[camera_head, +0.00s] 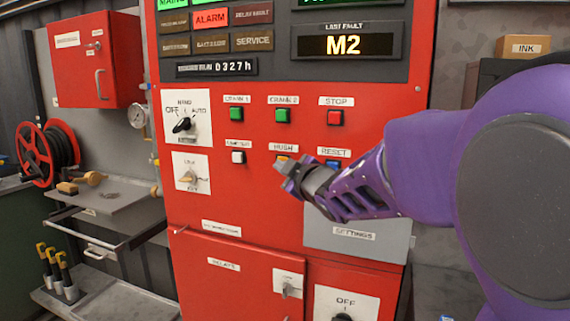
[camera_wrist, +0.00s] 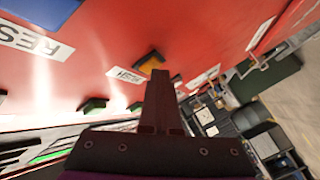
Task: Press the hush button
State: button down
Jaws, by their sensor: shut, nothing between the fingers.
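The hush button is a small yellow-orange square button (camera_head: 283,157) under the HUSH label (camera_head: 284,148) on the red panel, partly hidden by my gripper in the head view. In the wrist view the yellow button (camera_wrist: 151,61) is just beyond my fingertips, with its label (camera_wrist: 125,76) beside it. My gripper (camera_head: 288,172) is shut and empty, close in front of the panel and slightly below the button in the head view. In the wrist view its closed fingers (camera_wrist: 160,76) point toward the button. I cannot tell whether they touch it.
The blue RESET button (camera_head: 333,164) is right of the hush button and a white button (camera_head: 238,157) is left. Green buttons (camera_head: 283,115) and the red STOP button (camera_head: 335,117) are above. A grey SETTINGS cover (camera_head: 385,243) juts out below.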

jog(key=shift+s+a+b, duration=0.3)
jog(key=shift+s+b, duration=0.35)
jog(key=shift+s, duration=0.2)
jog(key=shift+s+a+r+b, duration=0.1)
jog(key=shift+s+a+b, duration=0.25)
jog(key=shift+s, duration=0.45)
jog(key=shift+s+a+f+b, duration=0.15)
jog(key=shift+s+b, duration=0.25)
jog(key=shift+s, duration=0.4)
jog(key=shift+s+a+r+b, duration=0.15)
jog(key=shift+s+a+b, duration=0.25)
jog(key=shift+s, duration=0.4)
jog(key=shift+w+d, duration=0.1)
